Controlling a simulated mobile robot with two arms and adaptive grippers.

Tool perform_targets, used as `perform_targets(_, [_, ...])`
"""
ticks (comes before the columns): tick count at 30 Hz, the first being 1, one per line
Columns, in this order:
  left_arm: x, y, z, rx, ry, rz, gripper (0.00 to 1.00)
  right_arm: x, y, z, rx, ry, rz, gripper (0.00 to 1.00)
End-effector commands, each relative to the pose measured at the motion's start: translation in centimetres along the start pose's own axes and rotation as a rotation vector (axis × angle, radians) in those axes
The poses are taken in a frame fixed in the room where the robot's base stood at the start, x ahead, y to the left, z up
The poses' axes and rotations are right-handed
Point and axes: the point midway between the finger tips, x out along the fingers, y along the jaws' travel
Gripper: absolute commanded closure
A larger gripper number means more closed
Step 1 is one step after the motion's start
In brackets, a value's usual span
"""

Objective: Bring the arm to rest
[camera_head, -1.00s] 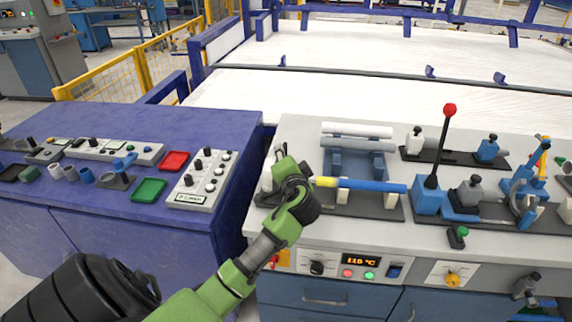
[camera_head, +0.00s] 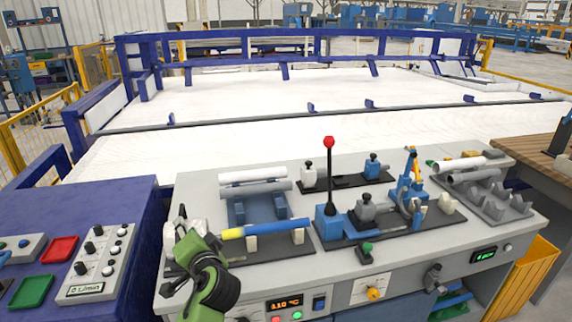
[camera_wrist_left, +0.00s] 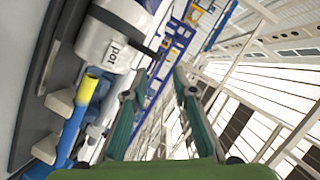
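My left gripper (camera_head: 183,222) is over the left end of the grey bench, beside a white device. In the left wrist view its two green fingers (camera_wrist_left: 160,88) stand apart with nothing between them. A blue pipe with a yellow end (camera_head: 268,229) lies on white supports to the right of the gripper. The pipe also shows in the left wrist view (camera_wrist_left: 74,125), outside the fingers on the left. My right gripper is not in view.
White and grey pipes (camera_head: 255,188) rest on a blue stand behind the blue pipe. A red-knobbed lever (camera_head: 330,175) rises right of it. A purple table with a red tray (camera_head: 59,250) and a green tray (camera_head: 31,290) stands at left.

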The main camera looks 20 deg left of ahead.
Motion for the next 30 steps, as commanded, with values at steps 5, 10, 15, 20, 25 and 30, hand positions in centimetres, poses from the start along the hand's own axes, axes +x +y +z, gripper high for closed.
perform_targets(5, [-0.8, 1.9, 1.4, -0.010, -0.017, 0.061, 0.74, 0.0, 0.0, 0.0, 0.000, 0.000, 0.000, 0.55])
perform_targets(10, [-5.5, 8.8, 7.0, -0.056, -0.096, 0.313, 0.74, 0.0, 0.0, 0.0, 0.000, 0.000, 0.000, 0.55])
perform_targets(15, [-13.3, 15.2, 12.9, -0.103, -0.210, 0.614, 0.74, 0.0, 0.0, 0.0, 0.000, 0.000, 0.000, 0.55])
perform_targets(20, [-19.3, 18.1, 16.2, -0.126, -0.291, 0.805, 0.74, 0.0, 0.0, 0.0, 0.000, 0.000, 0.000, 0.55])
perform_targets(25, [-24.7, 19.6, 18.6, -0.142, -0.361, 0.959, 0.74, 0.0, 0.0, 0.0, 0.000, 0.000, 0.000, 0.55])
perform_targets(30, [-29.8, 20.2, 20.4, -0.153, -0.427, 1.096, 0.74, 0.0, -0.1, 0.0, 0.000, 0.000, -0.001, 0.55])
